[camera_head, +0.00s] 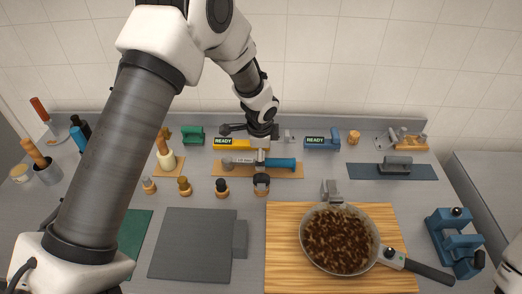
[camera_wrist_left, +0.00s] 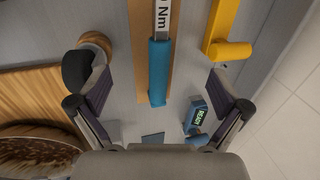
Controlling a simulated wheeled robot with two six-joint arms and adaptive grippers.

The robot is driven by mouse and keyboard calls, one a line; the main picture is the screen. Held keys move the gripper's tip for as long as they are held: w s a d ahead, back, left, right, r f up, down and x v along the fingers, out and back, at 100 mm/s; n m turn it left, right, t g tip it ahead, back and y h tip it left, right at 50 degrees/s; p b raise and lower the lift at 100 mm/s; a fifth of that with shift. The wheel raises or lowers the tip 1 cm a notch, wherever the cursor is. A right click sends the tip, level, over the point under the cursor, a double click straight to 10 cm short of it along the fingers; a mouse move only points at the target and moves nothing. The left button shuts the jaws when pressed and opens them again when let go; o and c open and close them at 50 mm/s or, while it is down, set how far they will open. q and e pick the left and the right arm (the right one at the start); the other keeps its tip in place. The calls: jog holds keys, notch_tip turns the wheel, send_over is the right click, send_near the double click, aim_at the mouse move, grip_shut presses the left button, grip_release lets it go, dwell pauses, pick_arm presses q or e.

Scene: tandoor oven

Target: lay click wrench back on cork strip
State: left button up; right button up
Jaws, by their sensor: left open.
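The click wrench (camera_head: 281,163) has a blue handle and a grey shaft with a "Nm" label. It lies lengthwise along the tan cork strip (camera_head: 298,174) on the back half of the counter. In the left wrist view the wrench's blue handle (camera_wrist_left: 158,75) lies over the cork strip (camera_wrist_left: 140,45), the handle end close to the strip's end. My left gripper (camera_head: 262,158) is open over the wrench. In the left wrist view the left gripper (camera_wrist_left: 157,92) has one finger on each side of the handle, apart from it. My right gripper is out of view.
A yellow tool (camera_head: 232,144) with a READY display lies behind the strip, and a blue READY tool (camera_head: 322,143) stands to the right. Dark-topped knobs (camera_head: 222,187) stand in front. A pan (camera_head: 340,240) sits on a wooden board (camera_head: 285,275).

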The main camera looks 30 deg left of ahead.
pick_arm(q)
jog(key=p+v, duration=0.2)
jog(key=v, duration=0.1)
jog(key=shift+r, duration=0.1)
dwell(0.6)
